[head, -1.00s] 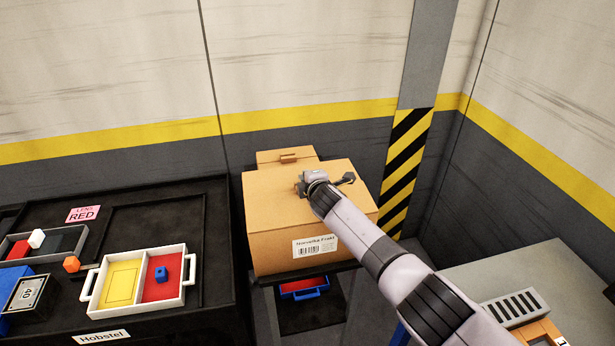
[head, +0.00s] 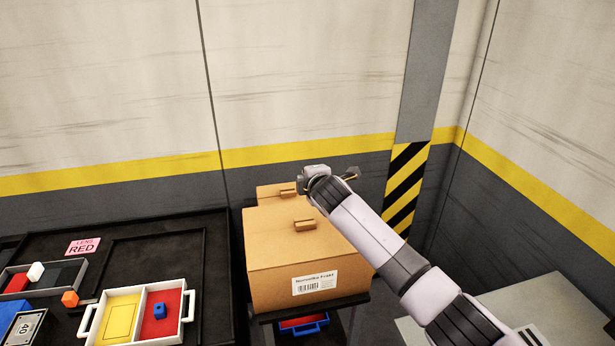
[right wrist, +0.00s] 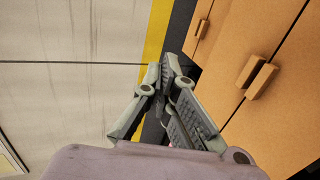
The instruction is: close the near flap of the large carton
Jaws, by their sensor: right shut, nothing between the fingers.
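The large carton (head: 260,292) stands at the middle of the head view, with a white label on its front. Its near flap (head: 275,232), with a small brown handle (head: 304,225), looks laid down over the top. A second brown panel with its own handle shows behind it (head: 268,192). My right gripper (head: 325,178) is above the carton's far right part, apart from the near flap. In the right wrist view its fingers (right wrist: 163,72) are shut and empty, left of the brown panels and their handles. My left gripper is not in view.
A black table (head: 215,280) on the left carries a white two-part tray (head: 186,332) and small coloured blocks. The wall and a striped pillar (head: 405,190) stand close behind the carton. A grey surface (head: 545,300) lies at lower right.

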